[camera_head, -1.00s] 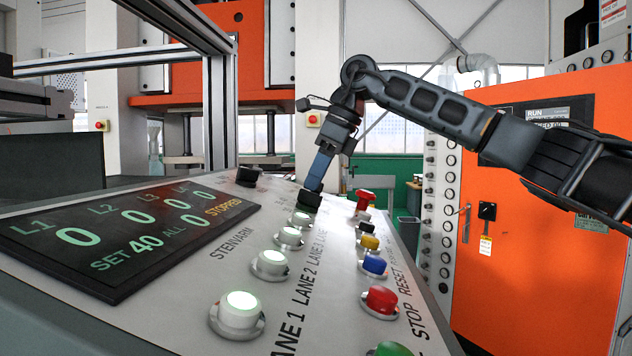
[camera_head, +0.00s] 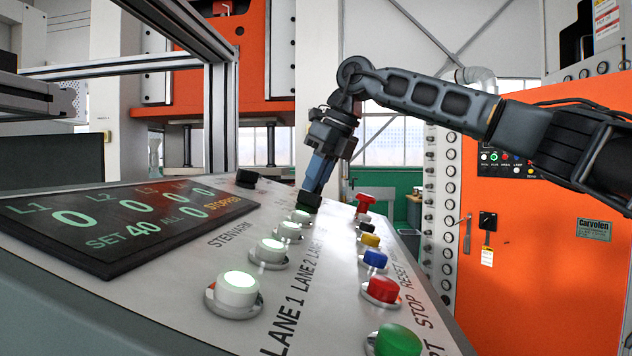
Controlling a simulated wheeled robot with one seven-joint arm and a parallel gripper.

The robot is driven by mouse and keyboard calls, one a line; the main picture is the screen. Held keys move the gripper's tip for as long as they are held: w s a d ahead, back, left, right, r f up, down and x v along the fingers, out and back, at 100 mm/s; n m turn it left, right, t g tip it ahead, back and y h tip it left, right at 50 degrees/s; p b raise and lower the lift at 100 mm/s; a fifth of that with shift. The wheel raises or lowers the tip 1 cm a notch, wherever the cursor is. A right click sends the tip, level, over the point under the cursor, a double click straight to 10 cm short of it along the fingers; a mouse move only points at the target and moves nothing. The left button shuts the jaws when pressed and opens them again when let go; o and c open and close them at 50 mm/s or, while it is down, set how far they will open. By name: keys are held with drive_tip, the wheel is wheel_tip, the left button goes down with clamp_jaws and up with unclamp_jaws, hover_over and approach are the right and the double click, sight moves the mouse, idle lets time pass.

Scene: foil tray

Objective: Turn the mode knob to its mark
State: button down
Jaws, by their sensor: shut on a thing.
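A black knob (camera_head: 308,202) stands at the far end of the sloped control panel (camera_head: 185,262), beyond the row of lit white buttons. I take it to be the mode knob; its label, pointer and mark are too small or hidden to read. My gripper (camera_head: 311,192) reaches down from above with its blue-grey fingers shut on this knob. The fingers cover part of the knob's top. A second black knob (camera_head: 246,177) sits further left, next to the display, apart from my gripper.
Lit white lane buttons (camera_head: 237,290) run along the panel. Beside them stand a green button (camera_head: 397,340), a red button (camera_head: 382,289), a blue button (camera_head: 374,260) and a red mushroom button (camera_head: 364,202). The display (camera_head: 120,222) reads STOPPED. An orange cabinet (camera_head: 545,250) stands at right.

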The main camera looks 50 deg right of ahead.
idle(0.4)
drive_tip(key=c, duration=1.2)
unclamp_jaws()
drive_tip(key=shift+o, duration=0.2)
drive_tip(key=v, duration=0.8)
drive_tip(key=shift+b, duration=0.3)
drive_tip(key=shift+f, duration=0.15)
